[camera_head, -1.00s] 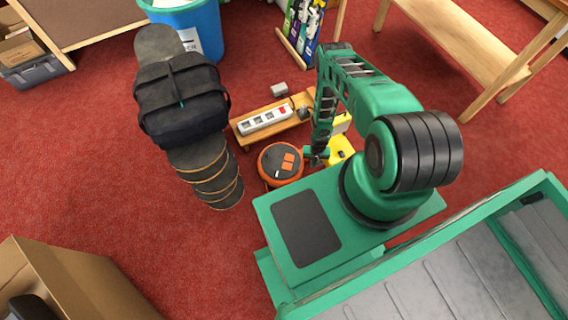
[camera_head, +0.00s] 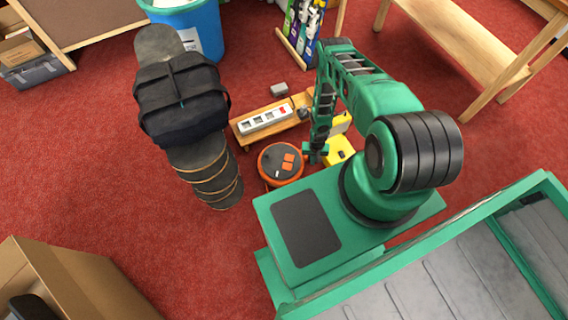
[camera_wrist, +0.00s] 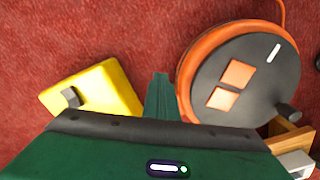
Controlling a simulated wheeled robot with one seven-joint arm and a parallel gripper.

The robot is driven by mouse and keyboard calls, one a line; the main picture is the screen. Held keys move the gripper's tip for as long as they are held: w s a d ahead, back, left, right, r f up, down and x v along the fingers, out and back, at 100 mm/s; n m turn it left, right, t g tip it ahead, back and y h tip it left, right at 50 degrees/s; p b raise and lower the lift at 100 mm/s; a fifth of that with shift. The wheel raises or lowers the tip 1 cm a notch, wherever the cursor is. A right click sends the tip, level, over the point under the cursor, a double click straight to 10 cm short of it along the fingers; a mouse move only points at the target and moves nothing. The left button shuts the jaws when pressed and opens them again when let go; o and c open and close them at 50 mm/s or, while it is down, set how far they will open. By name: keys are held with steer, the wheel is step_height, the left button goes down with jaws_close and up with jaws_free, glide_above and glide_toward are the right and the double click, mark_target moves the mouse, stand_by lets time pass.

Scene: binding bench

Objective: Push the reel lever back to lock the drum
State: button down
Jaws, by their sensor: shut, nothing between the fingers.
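The cable reel (camera_head: 281,164) is a round black and orange drum on the red floor, just left of my gripper (camera_head: 315,155) in the head view. In the wrist view the reel (camera_wrist: 240,80) is at the upper right, with two orange squares and a white bar on its dark face. A dark knob (camera_wrist: 288,112) stands at its lower right edge. I cannot tell which part is the lever. My gripper (camera_wrist: 161,85) is shut and empty, between the reel and a yellow box. It appears close beside the reel's orange rim; contact cannot be told.
The yellow box (camera_wrist: 98,95) with a grey knob lies left of my gripper in the wrist view. A white power strip (camera_head: 265,120) sits on a wooden board (camera_head: 241,132) behind the reel. Red carpet is clear in front.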

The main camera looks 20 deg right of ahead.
steer(key=s+r, duration=0.3)
steer(key=r, duration=0.5)
steer(key=shift+s+r, duration=0.15)
stand_by(1.2)
stand_by(0.4)
